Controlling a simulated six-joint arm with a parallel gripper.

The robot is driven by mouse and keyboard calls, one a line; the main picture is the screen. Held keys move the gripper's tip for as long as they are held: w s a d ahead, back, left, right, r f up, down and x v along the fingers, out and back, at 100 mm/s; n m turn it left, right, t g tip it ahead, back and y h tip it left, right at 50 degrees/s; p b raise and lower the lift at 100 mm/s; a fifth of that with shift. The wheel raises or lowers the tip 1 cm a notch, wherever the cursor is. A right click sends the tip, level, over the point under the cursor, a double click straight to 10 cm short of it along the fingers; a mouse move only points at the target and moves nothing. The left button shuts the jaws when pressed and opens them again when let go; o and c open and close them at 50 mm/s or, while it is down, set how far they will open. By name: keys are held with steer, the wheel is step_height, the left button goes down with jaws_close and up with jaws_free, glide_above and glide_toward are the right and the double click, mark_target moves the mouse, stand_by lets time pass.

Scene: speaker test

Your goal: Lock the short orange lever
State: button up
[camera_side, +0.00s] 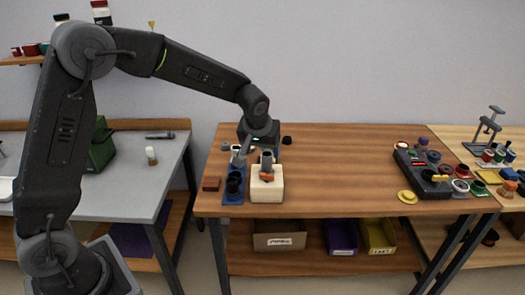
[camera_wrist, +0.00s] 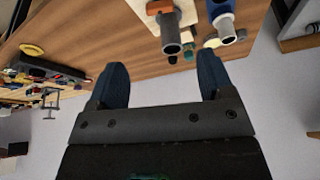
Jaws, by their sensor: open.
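A short orange lever (camera_side: 267,177) sits on the front of the cream block (camera_side: 266,192), beside an upright grey cylinder (camera_side: 266,161). In the wrist view the cream block (camera_wrist: 143,8) is at the top edge, with the orange lever (camera_wrist: 159,7) partly cut off and the grey cylinder (camera_wrist: 171,41) pointing toward the camera. My gripper (camera_wrist: 158,68) is open and empty, its two dark blue fingers wide apart. In the side view it hangs above and behind the block; its fingertips are hard to make out there.
A blue fixture (camera_side: 232,198) with a dark cylinder stands close to the left of the cream block. A reddish-brown block (camera_side: 211,184) lies further left. The table's middle (camera_side: 340,175) is clear.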

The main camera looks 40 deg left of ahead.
steer(key=d+f+m+t+h, duration=0.1)
steer(key=d+f+t+h, duration=0.3)
steer(key=d, duration=0.5)
steer(key=n+t+y, duration=0.1)
steer(key=t+y, duration=0.3)
steer(key=y, duration=0.5)
glide_toward(266, 175)
steer(key=x, duration=0.9)
steer(key=shift+w, duration=0.1)
